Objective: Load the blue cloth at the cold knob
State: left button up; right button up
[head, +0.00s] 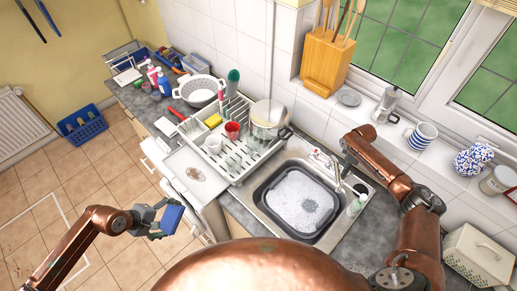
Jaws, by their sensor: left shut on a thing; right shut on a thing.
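The blue cloth (173,217) is held by my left gripper (160,221), which is shut on it. It looks like a compact blue block in the air over the tiled floor, left of the counter. My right gripper (345,168) is shut at the right side of the tap (325,160), behind the sink. What lies between its fingers is small and mostly hidden; it seems to be a tap knob. I cannot tell from here whether it is the cold one.
A dark basin with soapy water (295,203) sits in the sink. Left of it a white dish rack (242,165) holds a red cup (233,130) and a pot (268,120). A soap bottle (356,206) stands right of the basin. A blue crate (82,126) is on the floor.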

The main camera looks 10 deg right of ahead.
jog(key=o, duration=1.2)
jog(key=shift+c, duration=0.2)
notch_tip(320, 180, up, 12)
